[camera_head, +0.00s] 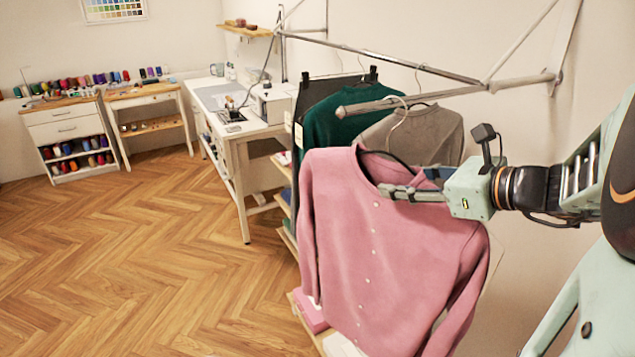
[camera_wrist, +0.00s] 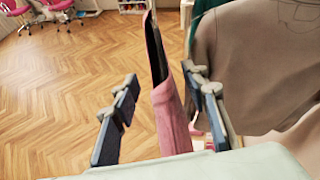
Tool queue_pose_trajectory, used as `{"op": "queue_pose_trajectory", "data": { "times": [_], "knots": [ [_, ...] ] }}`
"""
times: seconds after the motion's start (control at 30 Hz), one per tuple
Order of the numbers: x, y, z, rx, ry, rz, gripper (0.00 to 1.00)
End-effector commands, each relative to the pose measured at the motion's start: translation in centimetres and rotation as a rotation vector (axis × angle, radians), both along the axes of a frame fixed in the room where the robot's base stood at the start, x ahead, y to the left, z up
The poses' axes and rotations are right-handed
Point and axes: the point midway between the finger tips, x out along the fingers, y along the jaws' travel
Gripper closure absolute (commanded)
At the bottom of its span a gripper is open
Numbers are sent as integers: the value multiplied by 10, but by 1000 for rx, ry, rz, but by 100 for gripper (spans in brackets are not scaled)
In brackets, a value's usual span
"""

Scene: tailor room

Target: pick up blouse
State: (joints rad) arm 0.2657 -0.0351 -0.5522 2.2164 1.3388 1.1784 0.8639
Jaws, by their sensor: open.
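The pink buttoned blouse (camera_head: 385,262) hangs on a dark hanger from the wall rail in the head view. My gripper (camera_head: 386,191) is at its neckline and shoulder, at the right side of the collar. In the wrist view the blouse (camera_wrist: 172,118) shows edge-on as a narrow pink strip with the dark hanger along it. My gripper (camera_wrist: 165,86) is open there, with one finger on each side of the strip. The right finger is close to the cloth and the left finger is clearly apart from it. Whether either finger touches the cloth cannot be told.
A grey garment (camera_head: 418,133) and a green one (camera_head: 335,119) hang behind the blouse on the metal rail (camera_head: 405,103). A white sewing table (camera_head: 246,130) stands beyond. Shelves with boxes lie below the garments. The wooden floor (camera_head: 150,250) at left is clear.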

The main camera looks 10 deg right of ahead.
Motion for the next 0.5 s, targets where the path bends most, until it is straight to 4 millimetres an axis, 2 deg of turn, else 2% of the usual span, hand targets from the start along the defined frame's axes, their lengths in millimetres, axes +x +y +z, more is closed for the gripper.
{"op": "queue_pose_trajectory", "data": {
  "times": [0.27, 0.5],
  "knots": [
    [4, 2, -2, 0, 0, 0, 59],
    [4, 2, -1, 0, 0, -1, 83]
  ]
}}
